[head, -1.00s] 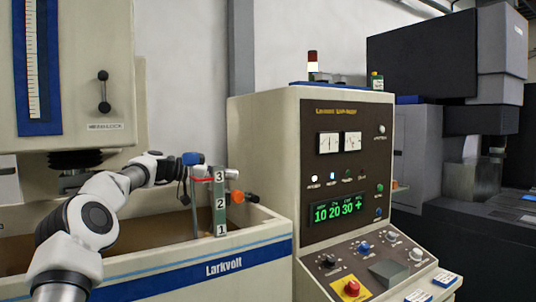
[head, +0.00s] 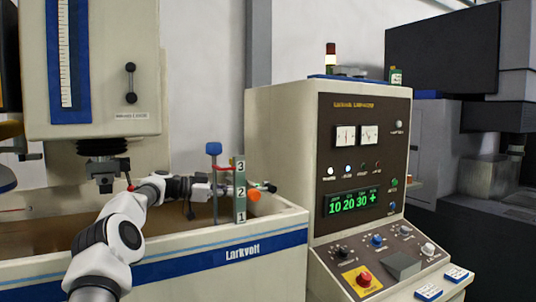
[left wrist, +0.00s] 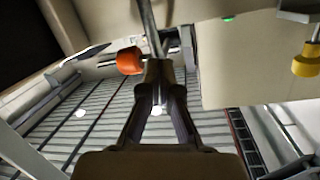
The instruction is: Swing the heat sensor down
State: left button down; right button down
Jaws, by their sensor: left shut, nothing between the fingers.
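No part is clearly marked as the heat sensor, so I cannot tell which one it is. A blue-headed upright rod (head: 213,149) stands at the tank's right end, beside a green scale post numbered 1 to 3 (head: 240,205). A red pointer on the rod reaches the post near the 3. An orange knob (head: 254,194) is right of the post; it also shows in the left wrist view (left wrist: 129,60). My left gripper (head: 207,190) is shut and empty, close to the rod below its blue head. In the left wrist view, its fingertips (left wrist: 160,68) are just below a metal rod (left wrist: 150,25); contact is unclear.
The cream tank (head: 200,255) has a front wall below my left arm. The machine head (head: 105,70) hangs above the tank at left. The control console (head: 290,150) stands close at right. A yellow knob (left wrist: 307,62) is at the wrist view's upper right.

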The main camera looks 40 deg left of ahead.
pick_arm(q)
jog(key=shift+d, duration=0.4)
pick_arm(e)
jog(key=shift+s+d+f, duration=0.1)
jog(key=shift+d+f, duration=0.1)
jog(key=shift+f, duration=0.05)
pick_arm(q)
jog(key=shift+s, duration=0.1)
jog(key=v, duration=1.2)
jog(key=shift+d+r, duration=0.1)
